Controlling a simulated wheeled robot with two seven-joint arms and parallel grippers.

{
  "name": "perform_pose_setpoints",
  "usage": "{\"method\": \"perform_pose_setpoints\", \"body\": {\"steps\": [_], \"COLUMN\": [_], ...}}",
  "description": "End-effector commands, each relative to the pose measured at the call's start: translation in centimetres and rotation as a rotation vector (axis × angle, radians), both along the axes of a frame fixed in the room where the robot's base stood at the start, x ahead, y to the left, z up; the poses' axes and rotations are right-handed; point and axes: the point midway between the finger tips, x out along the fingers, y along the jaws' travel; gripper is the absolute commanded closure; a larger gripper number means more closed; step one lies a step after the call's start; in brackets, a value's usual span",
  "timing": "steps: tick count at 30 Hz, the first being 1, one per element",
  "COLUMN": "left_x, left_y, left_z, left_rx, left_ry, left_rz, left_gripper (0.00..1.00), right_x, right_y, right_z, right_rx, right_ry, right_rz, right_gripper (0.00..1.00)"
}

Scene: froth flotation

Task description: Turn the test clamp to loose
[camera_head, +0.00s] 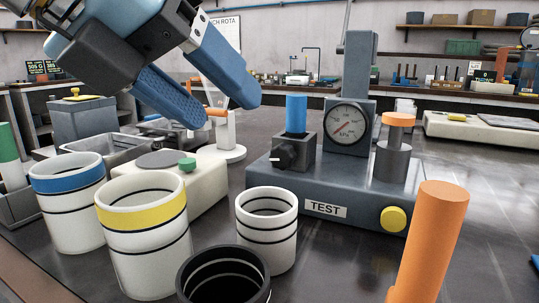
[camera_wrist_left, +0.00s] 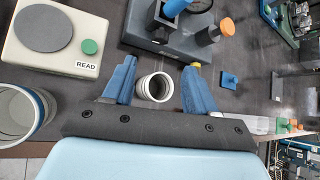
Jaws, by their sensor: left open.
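The grey unit marked TEST (camera_head: 340,198) stands on the dark table in the head view. On its left, a dark block holds an upright blue cylinder (camera_head: 296,113), with a black clamp knob (camera_head: 289,155) on the block's front. A round gauge (camera_head: 347,127) stands behind, and a yellow button (camera_head: 393,219) is on the front right. My left gripper (camera_head: 227,114) is open and empty, up and to the left of the knob, apart from it. In the left wrist view its open fingers (camera_wrist_left: 160,66) show below the unit (camera_wrist_left: 190,42). My right gripper is out of view.
White cups with a blue band (camera_head: 68,208), a yellow band (camera_head: 145,240) and black rings (camera_head: 266,232) stand in front, beside a black cup (camera_head: 222,278). A cream device (camera_head: 185,192) with a green button is left of the unit. An orange cylinder (camera_head: 432,240) rises at right.

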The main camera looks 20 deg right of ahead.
Motion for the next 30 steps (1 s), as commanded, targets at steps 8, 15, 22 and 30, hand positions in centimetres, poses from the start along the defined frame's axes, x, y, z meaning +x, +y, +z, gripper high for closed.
{"method": "perform_pose_setpoints", "body": {"steps": [8,15,22,30], "left_x": [1.7,2.6,2.8,2.8], "left_y": [-4.6,-6.9,-7.3,-7.3], "left_z": [-4.8,-6.7,-6.9,-6.9], "left_rx": [0.003,0.001,0.0,0.0], "left_ry": [0.0,0.001,0.001,0.001], "left_rz": [0.001,0.001,0.001,0.001], "left_gripper": [0.43,0.43,0.43,0.63], "right_x": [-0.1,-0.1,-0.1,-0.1], "right_y": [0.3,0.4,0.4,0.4], "right_z": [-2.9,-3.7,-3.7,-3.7], "right_rx": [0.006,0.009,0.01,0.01], "right_ry": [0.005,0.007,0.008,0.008], "right_rz": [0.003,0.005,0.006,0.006], "right_gripper": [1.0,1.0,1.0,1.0]}}
